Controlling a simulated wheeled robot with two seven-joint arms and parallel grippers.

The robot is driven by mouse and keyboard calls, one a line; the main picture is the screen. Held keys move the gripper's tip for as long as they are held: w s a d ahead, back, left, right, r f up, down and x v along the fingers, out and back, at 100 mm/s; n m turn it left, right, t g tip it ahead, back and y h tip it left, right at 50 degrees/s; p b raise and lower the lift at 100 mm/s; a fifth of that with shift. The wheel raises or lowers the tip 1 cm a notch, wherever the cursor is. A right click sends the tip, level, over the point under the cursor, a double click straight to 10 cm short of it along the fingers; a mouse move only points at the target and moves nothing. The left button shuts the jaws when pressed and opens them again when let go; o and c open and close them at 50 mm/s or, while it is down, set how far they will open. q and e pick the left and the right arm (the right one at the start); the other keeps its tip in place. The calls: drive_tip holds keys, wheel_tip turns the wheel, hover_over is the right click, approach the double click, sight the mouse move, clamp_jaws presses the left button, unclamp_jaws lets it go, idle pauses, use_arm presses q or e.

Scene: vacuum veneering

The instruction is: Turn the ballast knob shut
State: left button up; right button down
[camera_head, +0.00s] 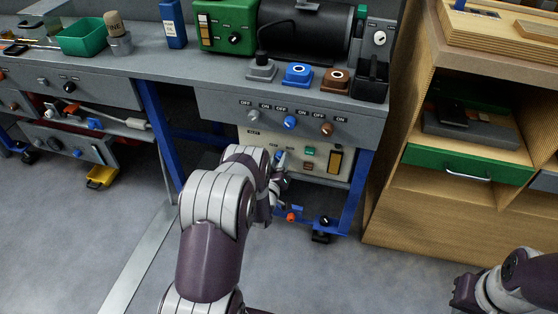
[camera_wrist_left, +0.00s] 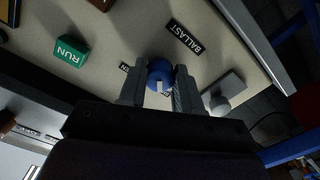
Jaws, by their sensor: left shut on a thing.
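The blue ballast knob (camera_wrist_left: 160,72) is on the cream panel (camera_wrist_left: 110,30), by the black BALLAST label (camera_wrist_left: 186,36). It carries a pale pointer mark. My left gripper (camera_wrist_left: 160,88) is shut on the knob, one finger at each side. In the head view my left gripper (camera_head: 279,172) is at the cream panel (camera_head: 318,178) under the bench, and my forearm hides part of it. The small markings beside the knob are partly covered by the fingers.
A green RUN button (camera_wrist_left: 70,50) and a grey fitting (camera_wrist_left: 222,98) flank the knob. Above the panel, a row of ON/OFF knobs, including another blue knob (camera_head: 290,122), sits on the bench front. A blue bench leg (camera_head: 358,190) stands right of the panel.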

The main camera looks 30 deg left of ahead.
use_arm(q)
drive_tip(key=shift+f+n, duration=0.1)
drive_tip(key=shift+n, duration=0.5)
drive_tip(key=o, duration=1)
drive_tip(key=shift+o, duration=0.2)
drive_tip(key=p+v, duration=0.4)
drive_tip(key=v, duration=0.9)
drive_tip(key=shift+w+a, duration=0.1)
